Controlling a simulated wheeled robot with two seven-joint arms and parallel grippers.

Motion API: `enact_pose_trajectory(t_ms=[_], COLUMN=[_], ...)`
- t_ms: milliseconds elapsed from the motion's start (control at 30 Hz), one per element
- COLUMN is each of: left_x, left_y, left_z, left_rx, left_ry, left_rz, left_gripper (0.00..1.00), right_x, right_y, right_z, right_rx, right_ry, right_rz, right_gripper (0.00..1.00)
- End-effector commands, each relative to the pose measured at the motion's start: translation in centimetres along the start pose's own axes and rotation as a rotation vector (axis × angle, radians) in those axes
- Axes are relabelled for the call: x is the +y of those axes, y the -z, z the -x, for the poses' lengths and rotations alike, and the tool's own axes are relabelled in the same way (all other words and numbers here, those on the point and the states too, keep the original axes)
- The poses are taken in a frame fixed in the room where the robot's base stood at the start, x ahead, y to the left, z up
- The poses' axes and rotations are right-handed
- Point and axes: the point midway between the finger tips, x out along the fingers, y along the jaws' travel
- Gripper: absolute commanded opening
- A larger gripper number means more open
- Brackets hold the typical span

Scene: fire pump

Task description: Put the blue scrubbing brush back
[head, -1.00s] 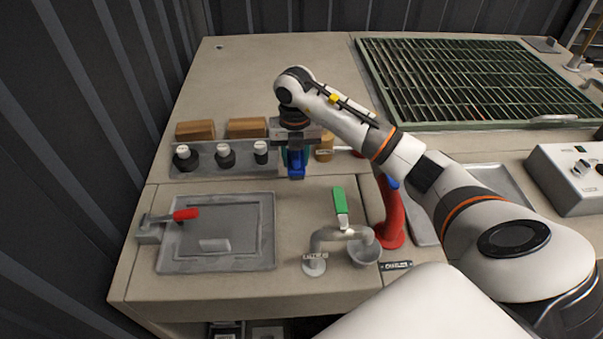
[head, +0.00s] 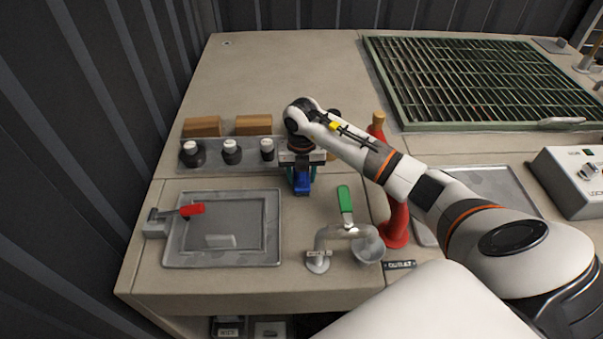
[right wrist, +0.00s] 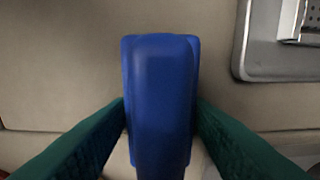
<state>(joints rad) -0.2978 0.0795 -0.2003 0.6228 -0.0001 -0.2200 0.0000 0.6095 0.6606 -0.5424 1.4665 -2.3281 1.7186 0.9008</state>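The blue scrubbing brush (head: 302,184) is at my right gripper (head: 302,172), over the counter just right of the grey rail. In the right wrist view the blue brush (right wrist: 161,95) fills the middle, and the teal fingers of the right gripper (right wrist: 161,125) press against both its sides. The brush's bristles are hidden. I cannot tell whether it touches the counter. My left gripper is not in view.
A grey rail (head: 210,165) with white-capped fittings stands left of the gripper, with wooden blocks (head: 253,124) behind. In front are a grey hatch (head: 185,250) with a red handle and a green-levered tap (head: 346,200). A red post (head: 396,222) stands right.

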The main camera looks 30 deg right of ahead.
Motion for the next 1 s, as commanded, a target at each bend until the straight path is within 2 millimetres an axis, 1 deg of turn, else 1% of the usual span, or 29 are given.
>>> enact_pose_trajectory(t_ms=[33, 67, 100, 333, 400, 467, 567, 800, 900, 1000], left_x=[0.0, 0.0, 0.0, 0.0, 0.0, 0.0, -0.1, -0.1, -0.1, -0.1], left_y=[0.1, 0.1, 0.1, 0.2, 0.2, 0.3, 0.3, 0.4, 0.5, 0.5], left_z=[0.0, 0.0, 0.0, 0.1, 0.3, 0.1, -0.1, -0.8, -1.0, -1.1], left_rx=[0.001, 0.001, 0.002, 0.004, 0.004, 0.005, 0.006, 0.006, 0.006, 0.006], left_ry=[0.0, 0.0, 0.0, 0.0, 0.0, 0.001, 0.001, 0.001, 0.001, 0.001], left_rz=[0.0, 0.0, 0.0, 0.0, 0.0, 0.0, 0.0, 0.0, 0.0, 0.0], left_gripper=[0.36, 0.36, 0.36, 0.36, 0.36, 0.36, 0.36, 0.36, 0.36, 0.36], right_x=[0.0, 0.0, 0.0, 0.0, 0.0, 0.0, -0.1, 0.0, -0.1, -0.1], right_y=[0.0, 0.0, 0.0, 0.0, 0.0, 0.1, 0.1, 0.1, 0.1, 0.1], right_z=[0.0, 0.0, 0.0, 0.1, 0.5, 0.8, 2.3, 7.6, 9.5, 10.9], right_rx=[0.0, -0.001, -0.001, -0.001, 0.0, 0.001, 0.004, 0.005, 0.004, 0.002], right_ry=[0.0, 0.0, 0.0, 0.0, 0.001, 0.0, 0.002, 0.001, 0.002, 0.001], right_rz=[0.0, 0.0, 0.0, 0.0, 0.0, 0.0, 0.0, 0.0, 0.001, 0.0], right_gripper=[0.54, 0.59, 0.59, 0.59, 0.59, 0.59, 0.59, 0.59, 0.59, 0.59])
